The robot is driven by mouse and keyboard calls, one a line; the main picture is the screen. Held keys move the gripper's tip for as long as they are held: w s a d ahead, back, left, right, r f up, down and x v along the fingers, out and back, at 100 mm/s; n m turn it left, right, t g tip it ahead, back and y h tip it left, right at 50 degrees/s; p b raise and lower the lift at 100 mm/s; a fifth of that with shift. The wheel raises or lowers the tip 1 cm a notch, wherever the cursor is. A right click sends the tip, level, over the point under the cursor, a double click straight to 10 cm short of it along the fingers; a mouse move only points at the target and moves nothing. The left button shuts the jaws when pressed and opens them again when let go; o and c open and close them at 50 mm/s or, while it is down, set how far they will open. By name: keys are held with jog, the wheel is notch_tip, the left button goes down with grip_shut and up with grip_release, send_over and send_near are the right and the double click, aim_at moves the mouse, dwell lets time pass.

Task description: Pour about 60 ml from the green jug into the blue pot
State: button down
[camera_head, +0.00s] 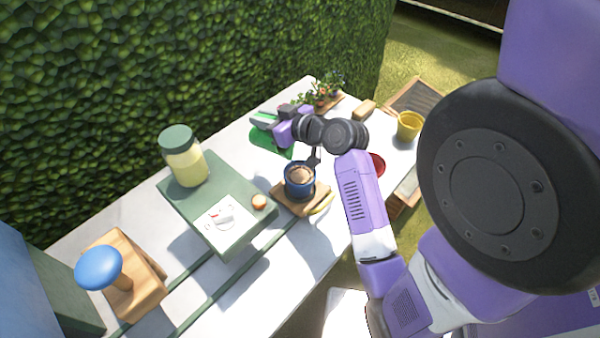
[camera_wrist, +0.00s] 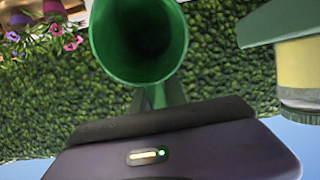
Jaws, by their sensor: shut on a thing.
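The green jug (camera_wrist: 139,73) fills the upper middle of the wrist view. Its round mouth faces the camera; the inside is dark and no liquid can be made out. The pot stands upright on a wooden board and holds brown soil. The jug is small and partly hidden there, so its tilt is unclear.
A pale yellow jar (camera_head: 188,166) with a green lid stands on a green box (camera_head: 228,236) beside a white dial. A blue-topped wooden stand (camera_head: 134,285) is front left. A yellow cup (camera_head: 409,126), red dish (camera_head: 377,164) and plants (camera_head: 324,95) are beyond. A hedge borders the back.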

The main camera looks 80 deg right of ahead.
jog(key=shift+s+a+r+t+b, duration=0.2)
jog(key=shift+s+b, duration=0.2)
jog(key=shift+b, duration=0.35)
jog(key=shift+s+a+r+t+b, duration=0.2)
jog(key=shift+s+b, duration=0.15)
jog(key=shift+b, duration=0.35)
jog(key=shift+h, duration=0.3)
jog(key=shift+r, duration=0.1)
jog(key=shift+w+d+r+p, duration=0.1)
jog(key=shift+w+r+p, duration=0.1)
jog(key=shift+p, duration=0.55)
jog(key=w+p, duration=0.1)
jog(key=p, duration=0.1)
jog(key=d+g+p, duration=0.1)
jog(key=shift+w+f+y+p, duration=0.2)
jog(key=shift+w+y+p, duration=0.15)
jog(key=shift+y+p, duration=0.05)
jog(key=w+f+g+p, duration=0.1)
jog(key=p, duration=0.2)
jog(key=shift+d+y, duration=0.15)
jog(key=shift+y, duration=0.15)
jog(key=shift+w+d+f+g+y+p, duration=0.15)
jog(key=shift+f+g+p, duration=0.25)
jog(key=shift+f+p, duration=0.15)
jog(key=shift+w+d+f+g+y+p, duration=0.1)
jog(key=shift+f+g+y+p, duration=0.05)
jog(key=shift+f+g+p, duration=0.35)
jog(key=shift+f, duration=0.3)
jog(key=shift+w, duration=0.1)
